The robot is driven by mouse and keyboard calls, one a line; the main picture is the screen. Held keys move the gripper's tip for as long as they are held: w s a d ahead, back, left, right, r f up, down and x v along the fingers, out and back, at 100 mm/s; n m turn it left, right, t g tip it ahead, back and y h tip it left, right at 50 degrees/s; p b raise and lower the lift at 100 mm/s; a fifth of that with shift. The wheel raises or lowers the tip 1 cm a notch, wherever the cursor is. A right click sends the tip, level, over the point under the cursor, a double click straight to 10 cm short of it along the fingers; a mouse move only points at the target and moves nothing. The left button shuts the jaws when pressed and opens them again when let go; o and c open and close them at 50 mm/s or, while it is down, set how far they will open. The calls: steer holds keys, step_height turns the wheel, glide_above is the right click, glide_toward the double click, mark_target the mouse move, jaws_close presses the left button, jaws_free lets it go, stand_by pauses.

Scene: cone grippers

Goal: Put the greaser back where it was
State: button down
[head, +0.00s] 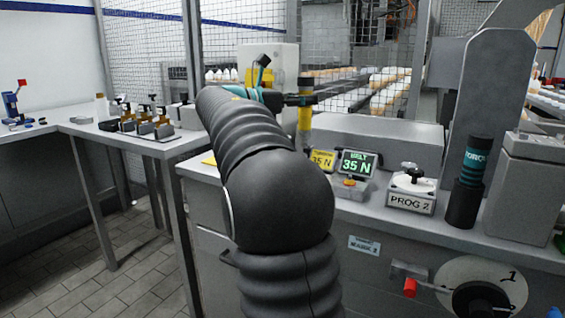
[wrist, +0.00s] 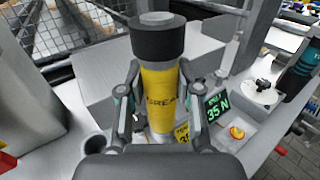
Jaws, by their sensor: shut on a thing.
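The greaser (wrist: 162,98) is a yellow cylinder with a black cap and dark lettering. My gripper (wrist: 159,72) is shut on it, with one finger on each side. In the head view the greaser (head: 305,119) is upright behind my arm, above the grey bench top, and my gripper (head: 299,99) holds its upper part. Its lower end is partly hidden by my gripper in the wrist view, and I cannot tell whether it touches the bench. A round dark opening (wrist: 97,144) shows at lower left in the wrist view.
Right of the greaser stand a green 35 N display (head: 358,163), a PROG 2 box (head: 411,191) and a teal torque tool (head: 477,158) in a black holder. A yellow 35 N card (head: 322,159) is close by. A wire mesh fence (head: 345,55) rises behind.

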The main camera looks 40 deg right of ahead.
steer(key=w+d+r+n+t+b, duration=0.1)
steer(key=w+d+r+n+t, duration=0.1)
steer(key=w+n+t, duration=0.6)
step_height(320, 180, down, 9)
steer(key=w+m+t+b, duration=0.1)
steer(key=w+m+b, duration=0.1)
steer(key=b, duration=0.1)
steer(key=shift+w+a, duration=0.3)
steer(key=shift+f, duration=0.2)
steer(key=c, duration=0.8)
jaws_free()
steer(key=v, duration=1.2)
steer(key=shift+s+r, duration=0.2)
steer(key=shift+r, duration=0.15)
